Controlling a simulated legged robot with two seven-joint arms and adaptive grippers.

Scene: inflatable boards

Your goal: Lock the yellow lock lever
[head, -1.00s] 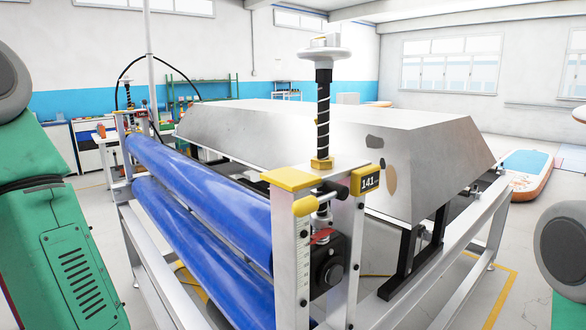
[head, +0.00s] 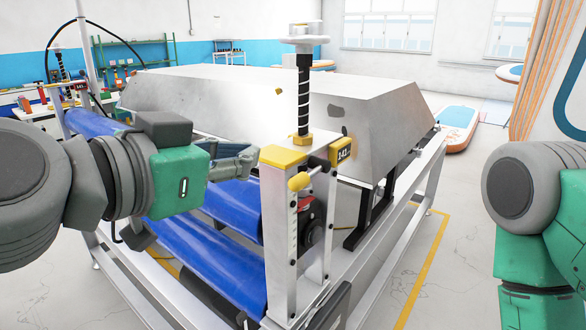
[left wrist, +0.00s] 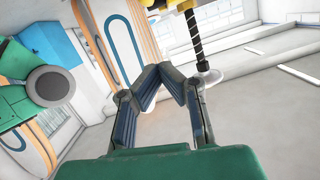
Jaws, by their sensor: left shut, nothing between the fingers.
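The yellow lock lever (head: 298,181) is a short rounded knob below the yellow cap (head: 283,156) on the white roller-frame post. In the head view, my left gripper (head: 248,163) is shut and empty, just left of the yellow cap, over the blue rollers. I cannot tell whether its tips touch the cap. The left wrist view shows its fingers (left wrist: 162,72) with tips together and nothing held. Yellow parts (left wrist: 180,5) and the threaded spindle show at its top, but the lever is not clear there. My right arm shows at the right; its gripper is out of view.
A black spindle (head: 303,95) with a grey handwheel rises from the post. A black counter (head: 342,152) sits right of it. Blue rollers (head: 215,250) run to the left, with a large grey metal cover (head: 235,95) behind. Floor right of the frame is open.

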